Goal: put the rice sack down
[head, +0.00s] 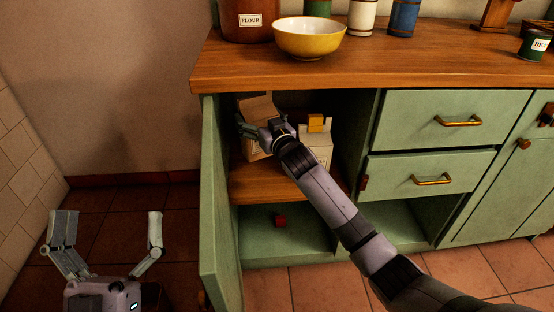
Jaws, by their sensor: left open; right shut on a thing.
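The rice sack, a tan paper bag (256,107), is inside the open green cupboard, above the wooden upper shelf (262,184). My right gripper (258,131) reaches in from the lower right and is shut on the sack, covering its middle. The sack looks slightly tilted. Its base is close to the shelf, but I cannot tell whether it touches. My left gripper (108,222) is open and empty at the lower left, above the floor and away from the cupboard.
A white carton with a yellow cap (319,146) stands right of the sack. The green door (220,205) stands open on the left. A yellow bowl (309,42) and flour canister (249,22) stand on the countertop above.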

